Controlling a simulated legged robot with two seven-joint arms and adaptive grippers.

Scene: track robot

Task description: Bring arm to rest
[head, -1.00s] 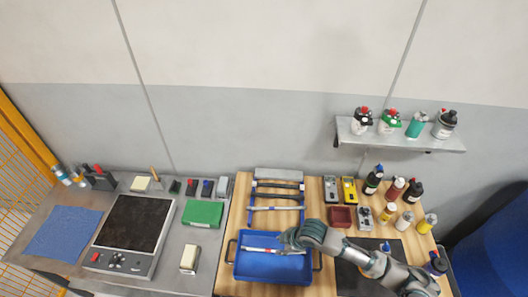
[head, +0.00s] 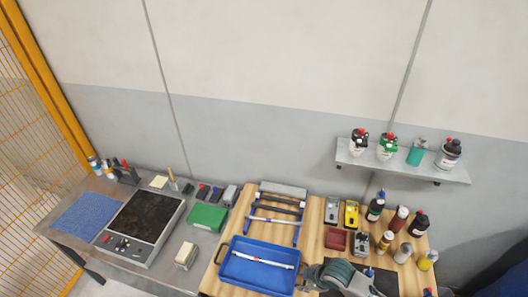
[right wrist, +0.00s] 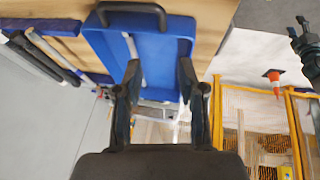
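My right gripper (head: 306,272) is beside the right end of the blue tray (head: 234,270), its forearm coming in from the bottom edge. In the right wrist view, the two dark fingers of the right gripper (right wrist: 160,80) are spread apart with nothing between them. The blue tray (right wrist: 108,45) lies beyond them there. A thin white stick with a red mark (head: 262,260) lies in the tray. My left gripper does not show in the head view. A dark, gripper-like part (right wrist: 306,45) shows at the right edge of the wrist view; its state is unclear.
A wooden bench top (head: 313,228) holds the tray, a blue rack (head: 270,221), a red box (head: 335,239) and several bottles (head: 403,252). Left of it, a grey bench carries a dark-topped plate device (head: 144,218) and a green box (head: 207,217). A wall shelf (head: 400,166) holds bottles.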

